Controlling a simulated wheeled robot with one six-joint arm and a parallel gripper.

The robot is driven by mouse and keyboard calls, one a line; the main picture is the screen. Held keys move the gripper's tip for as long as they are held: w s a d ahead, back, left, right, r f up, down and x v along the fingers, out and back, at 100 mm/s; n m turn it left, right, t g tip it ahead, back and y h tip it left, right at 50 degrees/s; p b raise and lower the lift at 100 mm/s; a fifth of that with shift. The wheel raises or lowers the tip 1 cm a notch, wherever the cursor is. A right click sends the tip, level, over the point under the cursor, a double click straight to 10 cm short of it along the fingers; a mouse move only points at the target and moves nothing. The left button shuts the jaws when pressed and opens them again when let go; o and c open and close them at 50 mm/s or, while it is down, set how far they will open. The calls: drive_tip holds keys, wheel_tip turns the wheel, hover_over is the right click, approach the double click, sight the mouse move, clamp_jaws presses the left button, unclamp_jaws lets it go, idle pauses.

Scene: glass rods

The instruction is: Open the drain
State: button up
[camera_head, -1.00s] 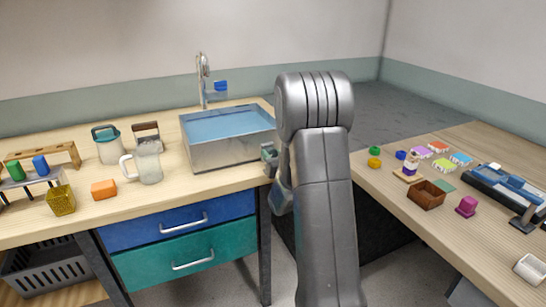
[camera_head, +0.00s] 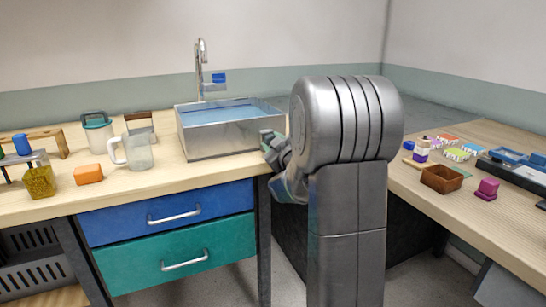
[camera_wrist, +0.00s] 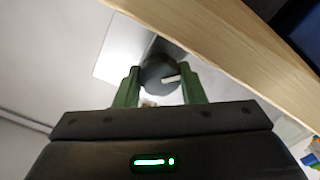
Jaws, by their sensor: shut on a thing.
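The metal sink (camera_head: 215,140) stands on the wooden counter and holds bluish water. A dark round knob (camera_wrist: 158,74) with a white pointer mark shows in the wrist view, in front of a pale metal face. My gripper (camera_wrist: 160,86) has its two green fingers on either side of the knob and is shut on it. In the head view my gripper (camera_head: 272,143) is at the sink's front right corner, and my arm hides part of it. The knob and the drain opening cannot be made out in the head view.
A tap (camera_head: 200,70) rises behind the sink. A glass mug (camera_head: 138,152), an orange block (camera_head: 88,174) and a lidded jar (camera_head: 97,132) stand left of it. Blue (camera_head: 165,213) and teal (camera_head: 175,257) drawers are below. The right-hand table (camera_head: 470,208) holds several small items.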

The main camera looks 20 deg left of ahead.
drive_tip(key=n+b, duration=0.4)
drive_tip(key=b, duration=0.1)
drive_tip(key=shift+f+n, duration=0.3)
drive_tip(key=n+b, duration=0.4)
drive_tip(key=shift+r, duration=0.25)
drive_tip(key=o, duration=1)
